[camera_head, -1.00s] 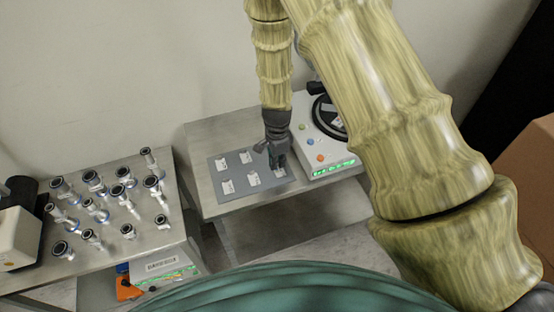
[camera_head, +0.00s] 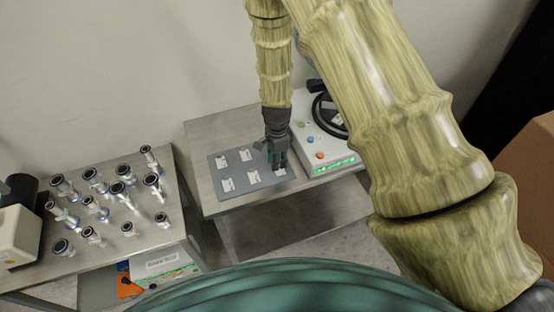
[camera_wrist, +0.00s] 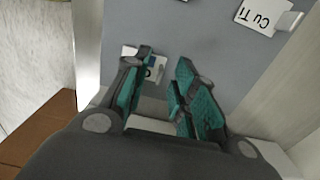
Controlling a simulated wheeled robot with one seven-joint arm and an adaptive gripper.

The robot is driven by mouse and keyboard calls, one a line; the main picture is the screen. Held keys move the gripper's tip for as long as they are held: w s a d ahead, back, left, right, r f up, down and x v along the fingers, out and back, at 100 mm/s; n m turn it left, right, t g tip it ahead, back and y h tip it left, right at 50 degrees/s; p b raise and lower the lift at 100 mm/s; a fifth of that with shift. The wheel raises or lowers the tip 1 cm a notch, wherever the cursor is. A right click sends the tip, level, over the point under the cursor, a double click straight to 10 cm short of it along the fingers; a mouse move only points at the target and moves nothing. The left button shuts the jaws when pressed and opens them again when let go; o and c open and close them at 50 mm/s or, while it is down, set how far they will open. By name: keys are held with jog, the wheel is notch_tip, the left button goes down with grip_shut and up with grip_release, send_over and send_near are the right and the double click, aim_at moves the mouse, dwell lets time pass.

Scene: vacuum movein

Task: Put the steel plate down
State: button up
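The grey mat (camera_head: 228,172) lies on a steel table and carries several white labels in rows. My gripper (camera_head: 278,164) points down over the mat's right part, close to its surface. In the wrist view my gripper's teal-padded fingers (camera_wrist: 165,72) stand apart with a visible gap. A white label (camera_wrist: 156,72) lies beyond the fingertips, partly hidden by the left finger. Another label reading "Cu Ti" (camera_wrist: 257,16) has a small pale plate-like piece (camera_wrist: 289,20) beside it. I see no plate clearly clamped between the fingers; I cannot tell which piece is the steel plate.
A white device (camera_head: 330,158) with coloured buttons, a green-lit display and a black handwheel stands close to the right of my gripper. A second steel table (camera_head: 110,262) at left holds several metal fittings. The wall is behind. A brown box (camera_head: 530,170) is at the right edge.

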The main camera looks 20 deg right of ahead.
notch_tip(320, 180, up, 12)
jog(key=b, duration=0.3)
dwell(0.5)
